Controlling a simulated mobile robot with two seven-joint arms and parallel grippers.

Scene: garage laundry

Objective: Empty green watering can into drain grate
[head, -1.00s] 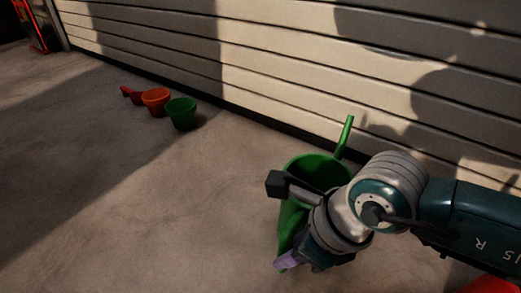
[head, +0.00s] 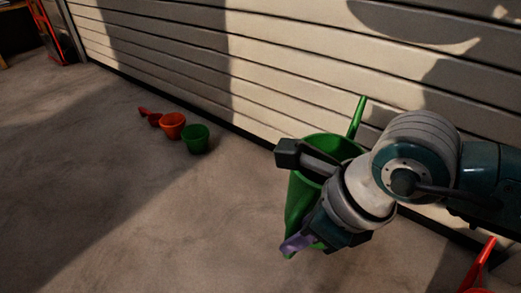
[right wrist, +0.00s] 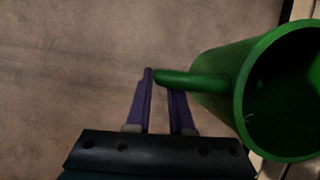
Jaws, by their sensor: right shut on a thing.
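The green watering can (head: 300,205) is at the right of the head view, in front of the slatted door, with its wide open top facing up and its spout rising behind. My right gripper (head: 297,243) is at its near side, partly hidden by my own wrist. In the right wrist view, the purple fingers (right wrist: 163,82) are shut on the can's green handle, and the can (right wrist: 225,75) extends to the right. The can's inside is dark, so I cannot tell what is in it. No drain grate shows. My left gripper is not in view.
A green pot (head: 195,140), an orange pot (head: 172,125) and a small red scoop-like item (head: 151,117) stand on the concrete floor near the slatted door (head: 270,70). A red object (head: 482,268) shows at the lower right. The floor at left and centre is clear.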

